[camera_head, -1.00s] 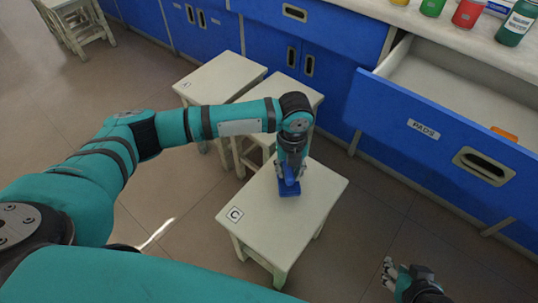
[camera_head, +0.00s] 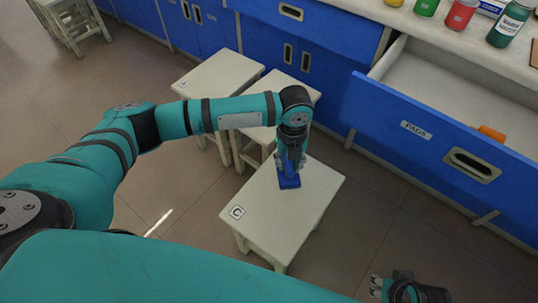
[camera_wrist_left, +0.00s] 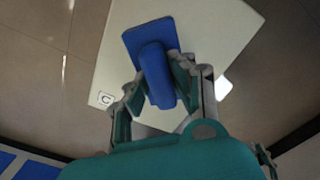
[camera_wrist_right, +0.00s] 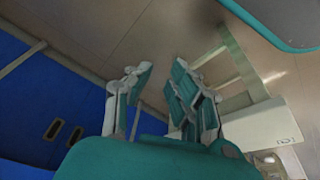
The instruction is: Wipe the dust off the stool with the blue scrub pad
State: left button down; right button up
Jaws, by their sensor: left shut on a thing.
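The stool marked C (camera_head: 270,218) stands in the middle of the head view, with a pale, bare-looking top. No dust can be made out on it. My left gripper (camera_head: 290,170) points down over the stool's far part and is shut on the blue scrub pad (camera_head: 289,182). In the left wrist view the pad's handle (camera_wrist_left: 157,75) is between the fingers, and its flat base (camera_wrist_left: 140,37) lies at the stool top (camera_wrist_left: 205,35). My right gripper (camera_wrist_right: 155,90) is open and empty, off to the stool's right; it also shows in the head view (camera_head: 378,287).
Two more pale stools (camera_head: 218,75) (camera_head: 300,88) stand behind, near the blue cabinets (camera_head: 265,50). An open drawer labelled PADS (camera_head: 435,140) juts out at the right with an orange item (camera_head: 492,132) inside. Several bottles (camera_head: 460,14) stand on the counter.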

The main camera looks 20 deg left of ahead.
pick_arm(q)
jog(key=shift+r+p, duration=0.45)
jog(key=shift+p, duration=0.05)
jog(key=shift+r+p, duration=0.35)
jog(key=shift+p, duration=0.15)
pick_arm(e)
notch_tip(320, 180, down, 8)
jog(key=shift+w+a+r, duration=0.15)
jog(key=shift+w+a, duration=0.05)
jog(key=shift+a, duration=0.15)
